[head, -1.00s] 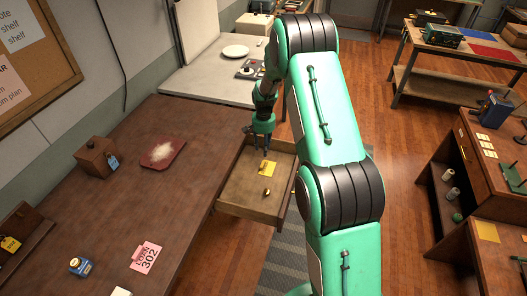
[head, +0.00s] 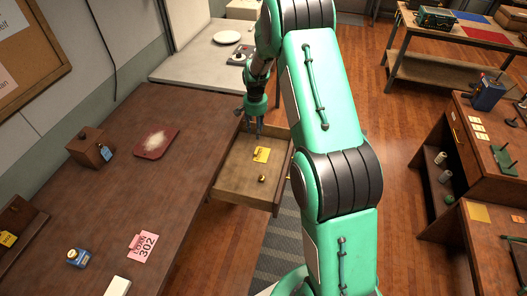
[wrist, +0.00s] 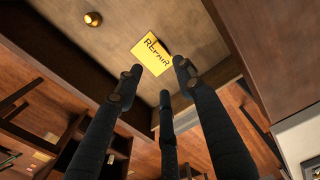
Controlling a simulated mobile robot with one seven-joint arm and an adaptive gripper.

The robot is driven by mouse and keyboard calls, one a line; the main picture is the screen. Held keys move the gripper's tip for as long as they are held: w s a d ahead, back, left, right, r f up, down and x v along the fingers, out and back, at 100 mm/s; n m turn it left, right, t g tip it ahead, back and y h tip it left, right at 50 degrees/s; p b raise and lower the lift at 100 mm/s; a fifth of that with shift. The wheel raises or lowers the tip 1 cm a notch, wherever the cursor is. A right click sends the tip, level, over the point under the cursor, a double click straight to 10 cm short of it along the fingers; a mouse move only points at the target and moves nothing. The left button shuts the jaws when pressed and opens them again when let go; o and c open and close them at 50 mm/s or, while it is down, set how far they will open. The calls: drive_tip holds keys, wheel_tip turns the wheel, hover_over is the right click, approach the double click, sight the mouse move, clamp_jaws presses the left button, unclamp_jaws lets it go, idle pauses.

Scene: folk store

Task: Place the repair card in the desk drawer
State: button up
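The yellow repair card (head: 261,155) lies on the floor of the open desk drawer (head: 240,190), and its word "REPAIR" reads in the wrist view (wrist: 153,52). My gripper (head: 253,132) is over the far part of the drawer, with its fingers apart and nothing held between them. In the wrist view my gripper (wrist: 160,77) has its fingertips around the near side of the card in the picture. The card appears to lie below the fingertips; I cannot tell whether any finger touches it. A small brass object (head: 262,179) sits in the drawer nearer the front.
A pale counter with a plate (head: 227,37) stands behind.

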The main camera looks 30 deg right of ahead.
drive_tip(key=s+a+r+n+t, duration=0.1)
drive_tip(key=s+a+r, duration=0.35)
drive_tip(key=r, duration=0.55)
drive_tip(key=s+a+r+n+t, duration=0.15)
drive_tip(key=s+a+r, duration=0.35)
drive_tip(key=r, duration=0.5)
drive_tip(key=s+a+r+n, duration=0.25)
drive_tip(key=s+r, duration=0.35)
drive_tip(key=r, duration=0.4)
drive_tip(key=s+a+r+n+t, duration=0.1)
drive_tip(key=s+a+r, duration=0.1)
drive_tip(key=s, duration=0.7)
drive_tip(key=s+a+r+n+t, duration=0.1)
drive_tip(key=s+a+r, duration=0.2)
drive_tip(key=s, duration=0.7)
drive_tip(key=s+a+r+n+t, duration=0.1)
drive_tip(key=s+a+r, duration=0.2)
drive_tip(key=s, duration=0.6)
drive_tip(key=shift+s+a+n, duration=0.3)
drive_tip(key=shift+s+a, duration=0.05)
drive_tip(key=shift+a, duration=0.05)
drive_tip(key=shift+r, duration=0.1)
